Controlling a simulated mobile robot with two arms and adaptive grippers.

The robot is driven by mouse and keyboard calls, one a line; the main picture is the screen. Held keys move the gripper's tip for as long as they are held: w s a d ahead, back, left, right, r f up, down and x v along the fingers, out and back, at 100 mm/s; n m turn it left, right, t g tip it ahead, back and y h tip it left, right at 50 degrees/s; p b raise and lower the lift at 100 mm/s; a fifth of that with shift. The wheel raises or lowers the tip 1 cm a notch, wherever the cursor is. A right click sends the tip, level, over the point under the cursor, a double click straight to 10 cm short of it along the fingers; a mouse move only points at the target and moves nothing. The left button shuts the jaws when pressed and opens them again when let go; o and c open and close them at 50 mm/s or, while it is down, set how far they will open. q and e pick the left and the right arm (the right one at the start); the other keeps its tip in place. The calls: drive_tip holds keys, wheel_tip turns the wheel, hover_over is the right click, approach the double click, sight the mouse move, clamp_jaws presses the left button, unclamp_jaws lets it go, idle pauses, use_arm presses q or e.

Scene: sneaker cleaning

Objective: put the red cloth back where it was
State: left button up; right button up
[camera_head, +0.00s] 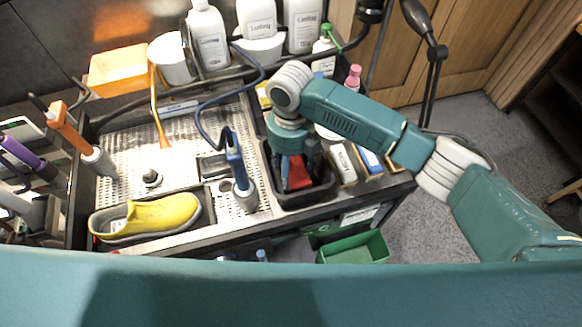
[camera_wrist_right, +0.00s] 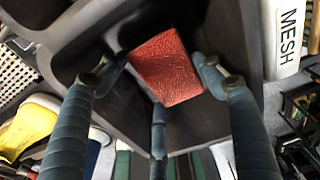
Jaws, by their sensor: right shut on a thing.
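The red cloth (camera_head: 299,174) is a small, rough-textured block of red held by my right gripper (camera_head: 293,162) over the black bin (camera_head: 303,199) at the right side of the work station. In the right wrist view the cloth (camera_wrist_right: 166,68) sits between the blue fingers of the gripper (camera_wrist_right: 160,76), with the dark walls of the bin (camera_wrist_right: 85,30) around it. The gripper points down into the bin's opening. I cannot tell whether the cloth touches the bin's floor. My left gripper does not show.
A yellow shoe (camera_head: 160,214) lies at the front left of the perforated tray (camera_head: 118,145). A blue-handled tool (camera_head: 237,165) stands just left of the bin. White bottles (camera_head: 208,38) line the back. A green box (camera_head: 356,250) sits below the front edge.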

sight(291, 168)
drive_tip(key=o, duration=1)
drive_tip(key=shift+f, duration=0.1)
drive_tip(key=shift+o, duration=0.2)
wheel_tip(291, 168, up, 12)
drive_tip(key=w+b, duration=0.1)
drive_tip(key=b, duration=0.3)
